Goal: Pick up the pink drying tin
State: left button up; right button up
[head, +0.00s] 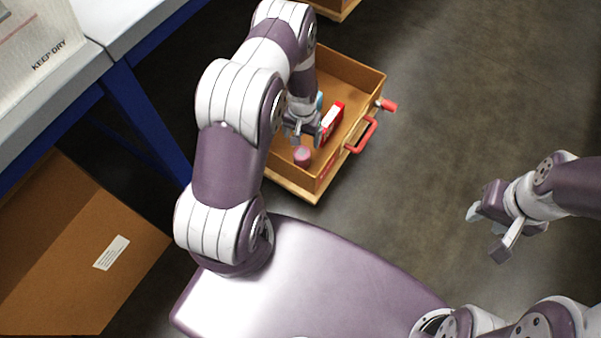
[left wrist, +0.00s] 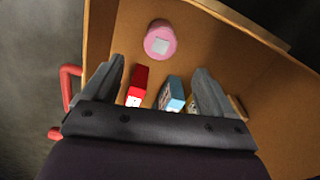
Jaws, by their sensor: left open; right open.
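The pink drying tin (head: 302,155) is a small round tin standing in the brown open box (head: 352,75), near its front corner. In the left wrist view the tin (left wrist: 160,40) shows its top with a pale square label, beyond my fingertips. My left gripper (head: 303,136) is open and reaches into the box just above and behind the tin; it also shows in the left wrist view (left wrist: 160,80). Nothing is between its fingers at the tin's place. My right gripper (head: 487,233) is open and empty over the floor at the right.
A red box (head: 332,118) and a blue box (left wrist: 171,94) stand in the brown box beside the tin. The brown box has a red handle (head: 362,135) outside. A cardboard carton (head: 70,250) is at left, below a blue-legged table (head: 145,115). The floor at right is clear.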

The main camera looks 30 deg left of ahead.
aim_at(301, 151)
pick_arm(q)
notch_tip(301, 151, down, 9)
jog(key=b, duration=0.4)
jog(key=shift+a, duration=0.15)
notch_tip(301, 151, down, 5)
jog(key=b, duration=0.4)
jog(key=shift+f+b, duration=0.2)
jog(key=shift+b, duration=0.1)
jog(key=shift+r, duration=0.2)
jog(key=c, duration=1.2)
